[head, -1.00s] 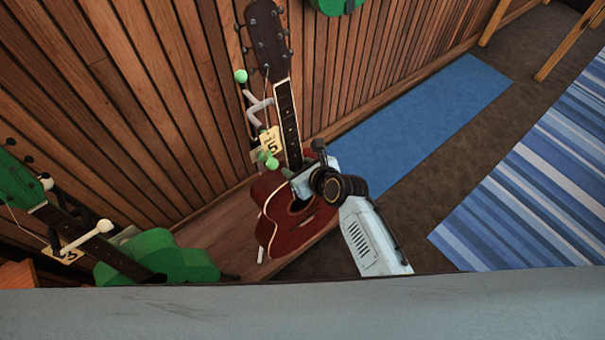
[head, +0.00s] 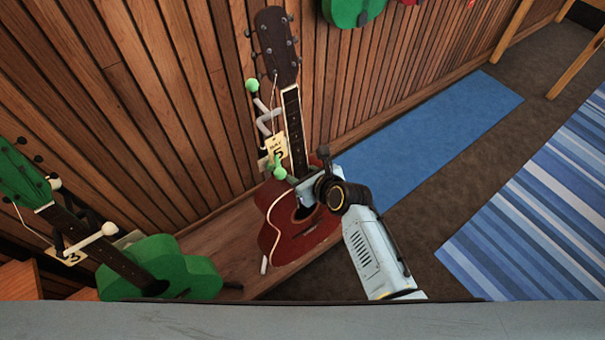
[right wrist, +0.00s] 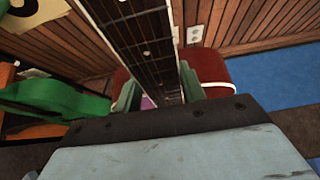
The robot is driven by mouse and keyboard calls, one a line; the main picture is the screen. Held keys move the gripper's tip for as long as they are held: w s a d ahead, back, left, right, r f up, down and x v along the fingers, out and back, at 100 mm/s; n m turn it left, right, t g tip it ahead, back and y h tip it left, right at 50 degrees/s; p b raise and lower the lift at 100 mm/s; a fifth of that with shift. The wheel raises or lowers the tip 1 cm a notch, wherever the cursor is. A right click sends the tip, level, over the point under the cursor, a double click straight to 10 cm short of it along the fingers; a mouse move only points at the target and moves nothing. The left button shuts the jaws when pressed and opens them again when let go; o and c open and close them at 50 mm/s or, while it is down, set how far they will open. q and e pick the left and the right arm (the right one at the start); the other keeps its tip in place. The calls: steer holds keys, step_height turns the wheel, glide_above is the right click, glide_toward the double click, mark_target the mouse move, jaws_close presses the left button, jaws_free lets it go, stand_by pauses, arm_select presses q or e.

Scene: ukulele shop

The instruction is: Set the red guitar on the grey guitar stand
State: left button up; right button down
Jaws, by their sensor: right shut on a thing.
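The red guitar (head: 287,238) is upright and slightly tilted against the wooden wall, its dark neck (head: 290,110) pointing up. The grey guitar stand (head: 267,122), with light green end balls and a tag marked 5, is close beside the neck on its left. I cannot tell whether the guitar rests on it. My right gripper (head: 306,190) is shut on the guitar's neck near the body. In the right wrist view its fingers (right wrist: 160,88) flank the fretboard (right wrist: 145,45), with red body (right wrist: 212,68) behind. My left gripper is not in view.
A green guitar (head: 160,265) stands at lower left on a stand with white ends (head: 108,229) and a tag marked 3. A wooden ledge (head: 225,240) runs along the wall. A blue mat (head: 430,135) and striped rug (head: 540,190) lie right. A grey surface crosses the bottom.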

steer(key=shift+w+a+r, duration=0.15)
steer(key=shift+w+r, duration=0.15)
steer(key=shift+w+a+b, duration=0.3)
steer(key=shift+w+a, duration=0.2)
steer(key=shift+w, duration=0.25)
steer(key=shift+w+a+b, duration=0.25)
steer(key=shift+w+a, duration=0.25)
steer(key=shift+w, duration=0.25)
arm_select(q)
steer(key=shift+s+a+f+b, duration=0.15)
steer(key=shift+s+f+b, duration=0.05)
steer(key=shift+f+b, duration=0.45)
arm_select(e)
steer(key=shift+w+a+f, duration=0.2)
steer(key=shift+w+a, duration=0.4)
steer(key=shift+w, duration=0.5)
